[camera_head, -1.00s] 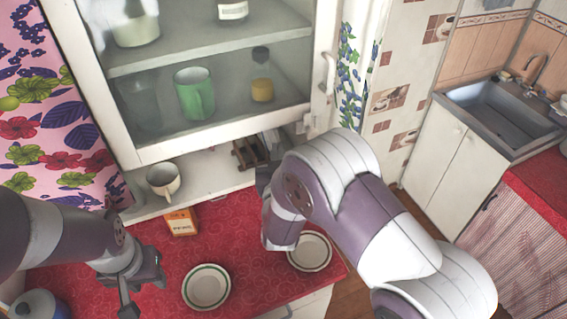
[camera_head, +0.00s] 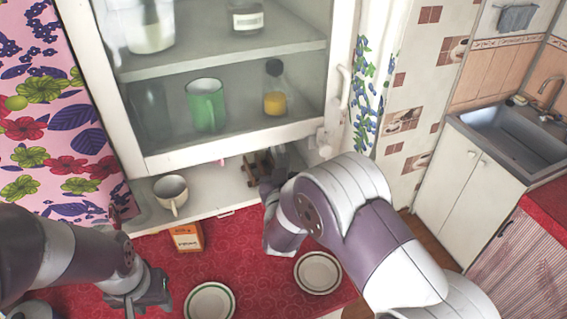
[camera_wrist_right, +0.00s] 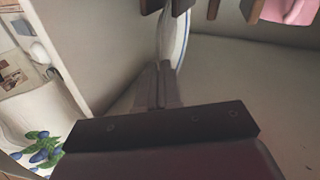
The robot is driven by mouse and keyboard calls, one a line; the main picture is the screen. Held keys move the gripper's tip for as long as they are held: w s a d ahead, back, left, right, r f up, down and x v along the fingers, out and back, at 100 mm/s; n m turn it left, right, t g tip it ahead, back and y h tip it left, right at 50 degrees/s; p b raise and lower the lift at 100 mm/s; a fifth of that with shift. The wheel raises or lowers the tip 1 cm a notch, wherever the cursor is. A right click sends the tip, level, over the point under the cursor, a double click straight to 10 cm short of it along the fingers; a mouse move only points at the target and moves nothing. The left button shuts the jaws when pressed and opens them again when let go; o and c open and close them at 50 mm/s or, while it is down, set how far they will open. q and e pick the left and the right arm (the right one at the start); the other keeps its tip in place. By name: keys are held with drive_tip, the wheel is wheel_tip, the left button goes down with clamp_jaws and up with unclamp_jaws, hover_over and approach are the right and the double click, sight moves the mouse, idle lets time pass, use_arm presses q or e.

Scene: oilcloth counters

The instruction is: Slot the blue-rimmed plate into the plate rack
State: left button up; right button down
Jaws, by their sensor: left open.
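The blue-rimmed plate (camera_wrist_right: 174,38) shows nearly edge-on in the right wrist view, upright, with its lower edge at my right gripper (camera_wrist_right: 160,88). The fingers are close together on the plate. The brown wooden plate rack (camera_head: 258,163) stands on the cabinet's open lower shelf; its dark pegs (camera_wrist_right: 181,6) are beside the plate's far end. Whether the plate is between pegs I cannot tell. In the head view my right gripper (camera_head: 274,172) is at the rack, largely hidden by my arm. My left gripper (camera_head: 146,304) is open and empty over the counter's left side.
A green-rimmed plate (camera_head: 210,303) and another rimmed plate (camera_head: 318,272) lie on the red counter (camera_head: 240,260). An orange box (camera_head: 187,237) stands near the shelf. A white cup (camera_head: 171,193) is on the shelf left of the rack. A pink object (camera_wrist_right: 292,11) is beside the rack.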

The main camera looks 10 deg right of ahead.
drive_tip(key=c, duration=1.2)
unclamp_jaws()
drive_tip(key=shift+c, duration=0.2)
